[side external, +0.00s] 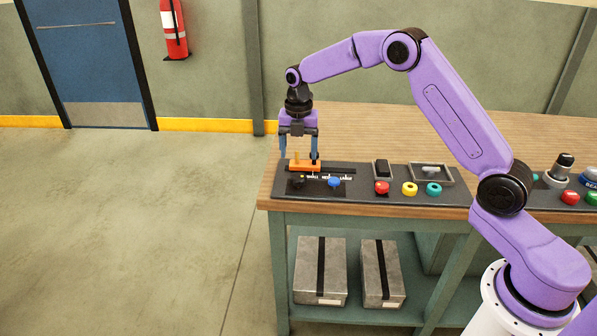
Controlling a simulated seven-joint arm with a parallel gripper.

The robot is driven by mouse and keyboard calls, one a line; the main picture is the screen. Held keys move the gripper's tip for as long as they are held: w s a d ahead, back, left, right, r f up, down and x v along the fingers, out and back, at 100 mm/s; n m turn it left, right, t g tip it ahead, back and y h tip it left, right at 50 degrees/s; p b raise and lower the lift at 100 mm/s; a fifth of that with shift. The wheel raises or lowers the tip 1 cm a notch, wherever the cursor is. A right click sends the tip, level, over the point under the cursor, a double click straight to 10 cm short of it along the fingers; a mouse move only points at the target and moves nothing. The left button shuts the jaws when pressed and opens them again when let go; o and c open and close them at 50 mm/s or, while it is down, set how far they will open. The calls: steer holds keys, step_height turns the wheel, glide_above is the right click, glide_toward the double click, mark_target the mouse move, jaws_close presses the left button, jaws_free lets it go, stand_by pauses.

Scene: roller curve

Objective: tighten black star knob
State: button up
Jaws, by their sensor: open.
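My gripper (300,155) points down over the left end of the dark control panel (445,188). It is open, with one finger on each side of an orange block (304,166). A short yellow post stands on the block between the fingers. A small black shape (315,159) sits at the block's right, partly behind the right finger. Another small dark knob (298,181) is on the panel in front of the block. Both are too small to tell which is the star knob. I cannot tell whether the fingers touch anything.
A blue knob (334,182) sits just right of the dark knob. Further right are a black rocker switch (382,168), a framed lever (430,171), and red (382,187), yellow (410,188) and teal (433,188) buttons. The wooden bench (370,133) is bare behind the panel.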

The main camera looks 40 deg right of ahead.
mark_target(299, 175)
step_height(299, 175, down, 8)
steer(key=shift+r, duration=0.25)
steer(key=c, duration=1.1)
